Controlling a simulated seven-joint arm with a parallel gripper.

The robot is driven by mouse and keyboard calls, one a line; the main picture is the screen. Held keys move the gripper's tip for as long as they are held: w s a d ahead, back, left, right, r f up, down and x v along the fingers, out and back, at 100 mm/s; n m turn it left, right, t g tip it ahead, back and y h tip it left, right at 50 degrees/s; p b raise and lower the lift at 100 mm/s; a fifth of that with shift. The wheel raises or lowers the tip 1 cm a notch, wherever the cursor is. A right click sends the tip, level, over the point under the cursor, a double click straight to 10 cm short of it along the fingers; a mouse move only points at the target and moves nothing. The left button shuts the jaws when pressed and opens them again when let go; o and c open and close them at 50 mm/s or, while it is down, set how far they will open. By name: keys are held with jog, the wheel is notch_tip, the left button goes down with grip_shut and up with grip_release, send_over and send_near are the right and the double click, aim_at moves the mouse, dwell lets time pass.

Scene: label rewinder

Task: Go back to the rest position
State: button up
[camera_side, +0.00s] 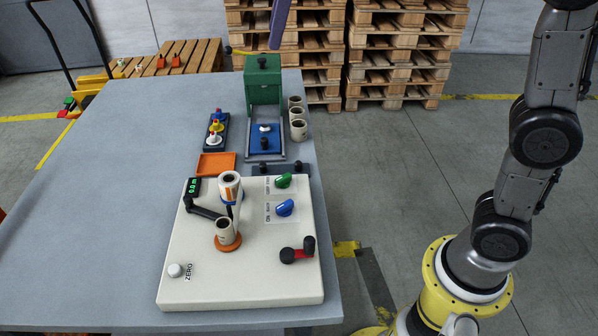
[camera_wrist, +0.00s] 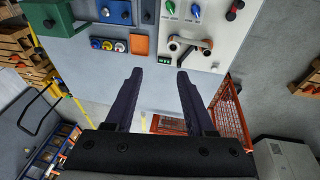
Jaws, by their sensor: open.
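My gripper (camera_wrist: 160,75) is open and empty in the wrist view. Its two dark purple fingers are well apart over the scene. In the side view only a purple finger (camera_side: 280,24) shows at the top edge, above the table's far end and touching nothing. The white rewinder (camera_side: 200,265) sits on the table's near part. An orange-and-white label roll (camera_side: 230,187) stands on its rear spindle, and a pale core (camera_side: 225,230) stands on the front orange base. The small green display (camera_side: 194,187) appears to read 0.0 m.
A green press (camera_side: 263,85) stands at the table's far side, with several cups (camera_side: 298,128) beside it. An orange tray (camera_side: 216,164) and a dark rack (camera_side: 215,134) with coloured pieces lie behind the rewinder. The table's left side (camera_side: 110,180) is clear. Pallets (camera_side: 395,55) stand behind.

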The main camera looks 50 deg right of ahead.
jog(key=s+d+f+m+t, duration=0.15)
jog(key=s+d, duration=0.25)
jog(key=s, duration=0.4)
jog(key=s+d+f+m, duration=0.2)
jog(key=s+d+m, duration=0.1)
jog(key=s, duration=0.4)
jog(key=s+d+f+m, duration=0.1)
jog(key=s+f+m, duration=0.1)
jog(key=s+f, duration=0.2)
jog(key=s+f+m, duration=0.2)
jog(key=s+f, duration=0.2)
jog(key=f, duration=0.5)
jog(key=shift+s+d+f+t+h, duration=0.25)
jog(key=shift+d+f+t+h, duration=0.05)
jog(key=shift+d+f+t, duration=0.15)
